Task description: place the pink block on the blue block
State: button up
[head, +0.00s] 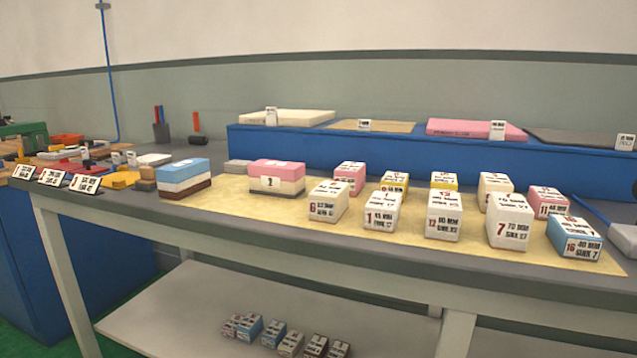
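A smaller pink block (349,177) and another pink one (547,203) stand farther right on the mat. A smaller printed blue block (575,236) is at the mat's right front. My gripper is not in view.
Several white printed blocks (442,214) and yellow-topped ones crowd the right half of the tan mat (235,200). A long blue riser (330,148) behind holds flat slabs. Small signs (52,176) line the left table edge. A lower shelf (180,325) holds more small blocks.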

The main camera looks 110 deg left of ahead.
aim_at(184, 165)
jog(key=u, duration=3.05)
